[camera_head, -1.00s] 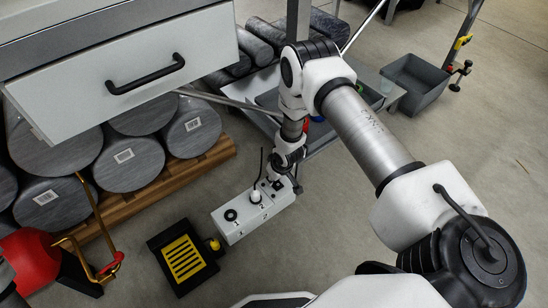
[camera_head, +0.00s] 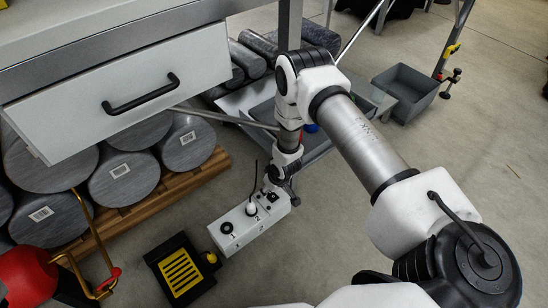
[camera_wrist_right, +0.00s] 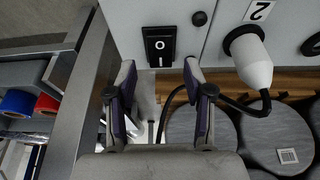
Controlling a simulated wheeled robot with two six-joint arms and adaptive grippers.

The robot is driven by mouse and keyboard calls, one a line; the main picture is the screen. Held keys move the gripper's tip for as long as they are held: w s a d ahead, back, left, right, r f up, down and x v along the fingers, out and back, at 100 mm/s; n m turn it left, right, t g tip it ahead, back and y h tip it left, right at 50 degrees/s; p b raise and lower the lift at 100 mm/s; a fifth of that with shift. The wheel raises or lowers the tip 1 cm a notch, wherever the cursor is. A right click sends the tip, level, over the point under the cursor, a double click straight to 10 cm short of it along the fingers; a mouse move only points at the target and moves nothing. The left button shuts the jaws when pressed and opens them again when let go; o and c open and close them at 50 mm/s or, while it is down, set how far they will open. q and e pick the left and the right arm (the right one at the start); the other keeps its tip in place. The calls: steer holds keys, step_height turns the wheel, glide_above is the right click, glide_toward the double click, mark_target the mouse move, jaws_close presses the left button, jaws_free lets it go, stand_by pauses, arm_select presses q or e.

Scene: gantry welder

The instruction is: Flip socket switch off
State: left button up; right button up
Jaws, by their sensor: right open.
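The white socket box (camera_head: 241,238) stands on the floor in the head view, with numbered sockets and a white plug (camera_head: 252,209) in one of them. In the right wrist view the socket switch (camera_wrist_right: 159,46) is a black rocker with white marks, set in the pale box face. The white plug (camera_wrist_right: 252,58) shows to its right, by the label 2. My right gripper (camera_wrist_right: 160,80) is open and empty, its two fingertips just below the switch in that view. I cannot tell whether they touch the box. In the head view this gripper (camera_head: 284,184) is at the box's far right end, partly hidden. My left gripper is not in view.
A white drawer (camera_head: 140,105) juts out at upper left. Wrapped cylinders (camera_head: 125,178) lie on a wooden pallet (camera_head: 205,172). A black-and-yellow pedal (camera_head: 180,271) is beside the box. A black cable (camera_wrist_right: 235,103) runs behind my fingers. Open floor lies to the right.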

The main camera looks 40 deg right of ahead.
steer(key=v, duration=1)
steer(key=s+a+f+g, duration=0.1)
steer(key=s+a+g, duration=0.15)
steer(key=s, duration=0.55)
steer(key=s+a+f+g, duration=0.1)
steer(key=s+a, duration=0.2)
steer(key=s, duration=0.6)
steer(key=s+a+f+g, duration=0.1)
steer(key=s+a, duration=0.2)
steer(key=s, duration=0.5)
step_height(320, 180, up, 35)
steer(key=m+p, duration=0.1)
steer(key=p, duration=3.3)
steer(key=shift+t, duration=0.35)
